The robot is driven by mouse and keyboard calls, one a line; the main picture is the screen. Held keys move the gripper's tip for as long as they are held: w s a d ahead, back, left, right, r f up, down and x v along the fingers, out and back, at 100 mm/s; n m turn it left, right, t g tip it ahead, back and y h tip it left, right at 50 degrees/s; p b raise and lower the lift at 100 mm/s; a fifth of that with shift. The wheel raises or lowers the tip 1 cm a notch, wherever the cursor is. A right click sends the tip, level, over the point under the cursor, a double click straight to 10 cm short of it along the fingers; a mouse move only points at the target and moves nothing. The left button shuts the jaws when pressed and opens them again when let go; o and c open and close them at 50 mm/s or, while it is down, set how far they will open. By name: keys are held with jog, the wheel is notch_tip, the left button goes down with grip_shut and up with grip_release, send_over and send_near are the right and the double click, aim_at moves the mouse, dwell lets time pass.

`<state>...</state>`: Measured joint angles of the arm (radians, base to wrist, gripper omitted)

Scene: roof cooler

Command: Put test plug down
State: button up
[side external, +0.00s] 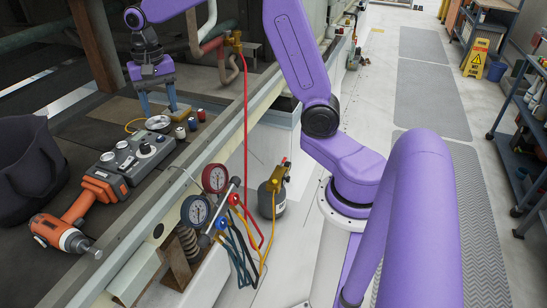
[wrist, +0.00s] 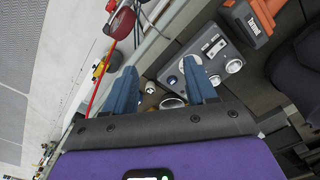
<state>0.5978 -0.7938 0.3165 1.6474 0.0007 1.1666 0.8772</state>
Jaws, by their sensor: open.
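My gripper (side external: 160,100) is open, pointing down over the dark bench surface. Its two blue fingers also show wide apart in the wrist view (wrist: 160,68), with nothing held between them. A round silver dish (side external: 158,122) lies just below the fingers; it also shows between and below them in the wrist view (wrist: 172,102). I cannot tell which small item is the test plug.
A grey control box with knobs (side external: 138,153), an orange and grey power tool (side external: 65,233) and a dark bag (side external: 38,165) lie nearby on the left. Pressure gauges (side external: 195,211) with hoses hang at the metal rail's right. A red hose (side external: 245,130) runs upright beside the rail.

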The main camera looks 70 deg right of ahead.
jog(key=s+a+f+n, duration=0.1)
jog(key=s+a+n, duration=0.3)
jog(key=s+n, duration=0.3)
jog(key=s+a+n, duration=0.4)
jog(key=s+n, duration=0.3)
jog(key=s, duration=0.9)
jog(key=shift+s+f+n, duration=0.25)
jog(key=shift+f+n, duration=0.05)
jog(key=shift+f, duration=0.1)
jog(key=s+n, duration=0.1)
jog(key=s, duration=0.1)
jog(key=s+d+f+n, duration=0.1)
jog(key=s+n, duration=0.1)
jog(key=s, duration=0.1)
jog(key=s+d+f+n, duration=0.1)
jog(key=s+n, duration=0.1)
jog(key=shift+s+d, duration=0.1)
jog(key=shift+s, duration=0.2)
jog(key=shift+c, duration=0.3)
jog(key=shift+s+d+f+n, duration=0.15)
jog(key=shift+s+n, duration=0.15)
jog(key=shift+n, duration=0.1)
jog(key=shift+c, duration=0.9)
